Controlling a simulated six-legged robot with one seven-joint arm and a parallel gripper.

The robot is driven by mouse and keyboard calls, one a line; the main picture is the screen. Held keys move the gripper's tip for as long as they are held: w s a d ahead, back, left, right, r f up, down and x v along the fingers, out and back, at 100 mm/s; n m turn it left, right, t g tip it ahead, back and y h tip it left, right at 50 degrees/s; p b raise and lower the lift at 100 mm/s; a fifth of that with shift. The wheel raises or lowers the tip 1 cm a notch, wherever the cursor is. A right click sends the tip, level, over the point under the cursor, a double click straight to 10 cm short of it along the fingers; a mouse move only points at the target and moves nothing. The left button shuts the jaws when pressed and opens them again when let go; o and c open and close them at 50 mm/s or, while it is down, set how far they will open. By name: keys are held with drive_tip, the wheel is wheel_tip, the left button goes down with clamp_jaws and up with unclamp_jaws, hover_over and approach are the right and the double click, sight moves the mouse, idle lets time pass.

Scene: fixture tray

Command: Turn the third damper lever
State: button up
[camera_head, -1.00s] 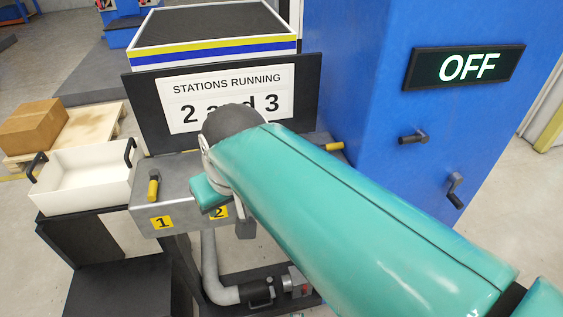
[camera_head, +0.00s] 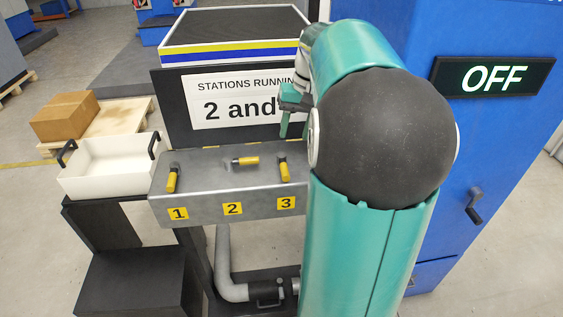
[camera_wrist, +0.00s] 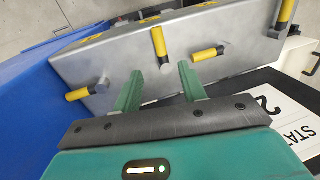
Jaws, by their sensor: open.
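A grey panel (camera_head: 205,205) carries yellow-handled levers, with labels 1, 2 and 3 on its front. The third damper lever (camera_head: 284,168), above label 3, has its handle towards the front edge. The first lever (camera_head: 172,178) also points frontward; the second lever (camera_head: 245,161) lies sideways. My gripper (camera_head: 293,118) is above and behind the third lever. In the wrist view my gripper (camera_wrist: 160,72) is open, with the third lever (camera_wrist: 158,42) just ahead, its dark pivot showing between the fingertips. They appear not to touch it. A further lever (camera_wrist: 83,93) lies sideways; my arm hides it in the head view.
A sign (camera_head: 225,100) behind the panel reads "STATIONS RUNNING 2 and", the rest hidden by my arm. A blue cabinet (camera_head: 490,150) with an OFF display (camera_head: 492,76) and a black crank (camera_head: 472,205) stands right. A white bin (camera_head: 105,172) stands left.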

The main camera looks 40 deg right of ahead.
sight(285, 168)
drive_tip(key=f, duration=0.3)
drive_tip(key=w+a+f, duration=0.1)
drive_tip(key=f, duration=0.3)
drive_tip(key=a+f, duration=0.1)
drive_tip(key=f, duration=0.3)
drive_tip(key=shift+w+f, duration=0.15)
drive_tip(key=shift+f, duration=0.05)
clamp_jaws()
